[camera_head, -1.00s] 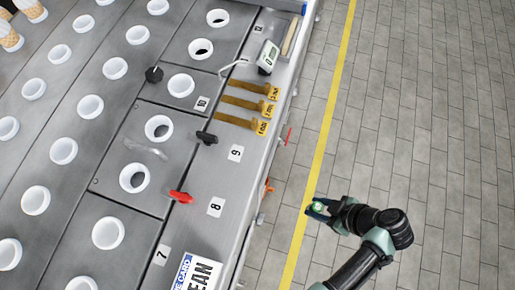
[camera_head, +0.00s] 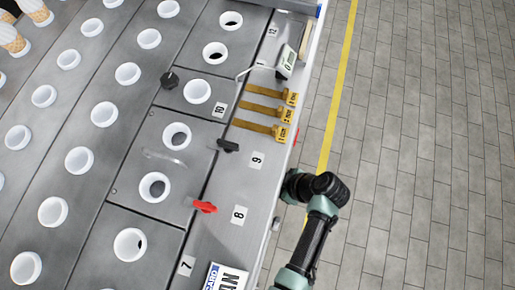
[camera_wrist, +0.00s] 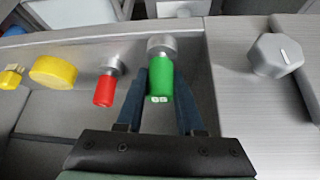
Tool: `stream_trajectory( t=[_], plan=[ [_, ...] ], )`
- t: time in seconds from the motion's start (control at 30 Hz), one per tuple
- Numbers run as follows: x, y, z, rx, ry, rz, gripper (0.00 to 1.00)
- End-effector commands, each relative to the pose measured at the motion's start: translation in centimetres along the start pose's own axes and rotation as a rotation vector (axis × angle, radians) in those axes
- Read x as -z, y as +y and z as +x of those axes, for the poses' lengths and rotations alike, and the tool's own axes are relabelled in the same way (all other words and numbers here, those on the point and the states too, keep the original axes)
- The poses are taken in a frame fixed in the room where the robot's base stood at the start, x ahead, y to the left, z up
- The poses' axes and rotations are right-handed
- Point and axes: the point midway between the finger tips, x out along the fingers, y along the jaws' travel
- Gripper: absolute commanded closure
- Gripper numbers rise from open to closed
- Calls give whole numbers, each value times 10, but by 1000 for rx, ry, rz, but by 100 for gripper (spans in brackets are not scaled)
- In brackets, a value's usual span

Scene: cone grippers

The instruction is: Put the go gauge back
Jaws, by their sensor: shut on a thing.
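The go gauge (camera_wrist: 160,80) has a green handle with pale lettering and a wider grey metal end. In the wrist view my gripper (camera_wrist: 160,95) is shut on the green handle, one dark finger on each side. The metal end points away from me, close to a grey panel. I cannot tell if it touches the panel. A similar gauge with a red handle (camera_wrist: 104,92) and metal end sits just left of it, apart from my fingers. In the head view my gripper and the go gauge are hidden at the machine's side edge; only my arm shows.
A grey knob (camera_wrist: 275,55) stands right of the gauge, and a round yellow part (camera_wrist: 53,72) lies left of the red one. The head view shows the machine top with white cups (camera_head: 155,187), a red lever (camera_head: 205,207) and yellow strips (camera_head: 265,110). The floor at right is clear.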

Motion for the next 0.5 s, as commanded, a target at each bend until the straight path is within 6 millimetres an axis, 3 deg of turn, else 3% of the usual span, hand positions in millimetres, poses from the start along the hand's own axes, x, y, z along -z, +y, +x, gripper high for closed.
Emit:
stream_trajectory(
  t=[0.33, 0.5],
  plan=[
    [41, 0, 26, 0, 2, -4, 100],
    [37, 0, 31, -2, 1, 0, 100]
  ],
)
